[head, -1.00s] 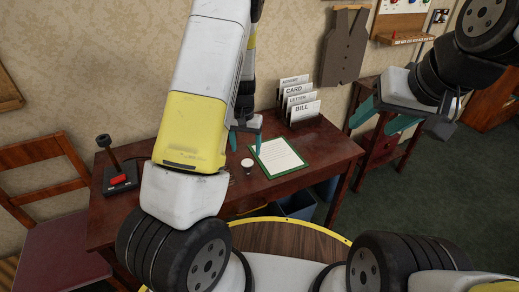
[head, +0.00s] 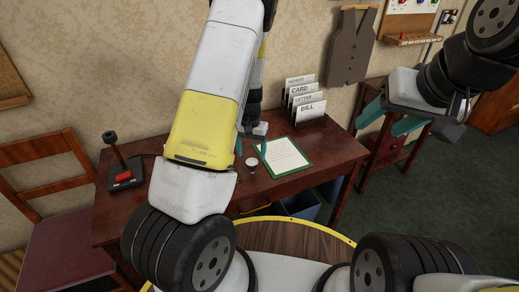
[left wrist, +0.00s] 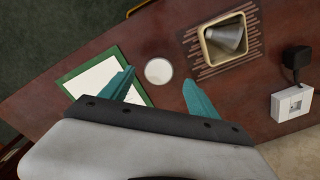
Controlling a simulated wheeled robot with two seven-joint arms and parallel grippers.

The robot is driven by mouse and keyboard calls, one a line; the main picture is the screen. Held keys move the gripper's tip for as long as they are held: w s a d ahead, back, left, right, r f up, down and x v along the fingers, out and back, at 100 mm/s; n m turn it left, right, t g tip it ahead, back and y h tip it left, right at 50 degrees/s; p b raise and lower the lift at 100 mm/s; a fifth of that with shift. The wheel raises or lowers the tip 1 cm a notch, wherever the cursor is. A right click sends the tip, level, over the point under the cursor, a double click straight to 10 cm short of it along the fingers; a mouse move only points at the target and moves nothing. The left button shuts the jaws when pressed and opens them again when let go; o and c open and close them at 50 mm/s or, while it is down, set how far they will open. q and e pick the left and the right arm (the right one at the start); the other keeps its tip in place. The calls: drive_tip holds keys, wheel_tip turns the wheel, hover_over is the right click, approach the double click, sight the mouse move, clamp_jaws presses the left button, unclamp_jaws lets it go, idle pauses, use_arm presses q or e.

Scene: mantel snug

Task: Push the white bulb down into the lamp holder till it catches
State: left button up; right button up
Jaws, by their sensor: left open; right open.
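The white bulb (head: 252,162) stands on the desk beside the green-edged sheet, its round white top above a narrow neck. It shows from above as a pale disc in the left wrist view (left wrist: 158,71). My left gripper (head: 251,148) is open just behind and above it; in the left wrist view its teal fingers (left wrist: 159,79) lie either side of the disc, apparently not touching. I cannot make out a lamp holder for certain; whatever is under the bulb's neck is too small to tell. My right gripper (head: 377,129) is open and empty, off to the right.
The desk (head: 307,178) also holds a letter rack (head: 307,103), the sheet (head: 285,157) and a black post with a red block (head: 124,175). The left wrist view shows a cream square frame around a grey cone (left wrist: 227,40) and a white box (left wrist: 291,103).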

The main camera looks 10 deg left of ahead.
sight(252, 161)
use_arm(q)
wheel_tip(252, 161, down, 5)
drive_tip(key=shift+d, duration=0.15)
drive_tip(key=shift+c, duration=0.4)
drive_tip(key=c, duration=1.3)
drive_tip(key=shift+r, duration=0.1)
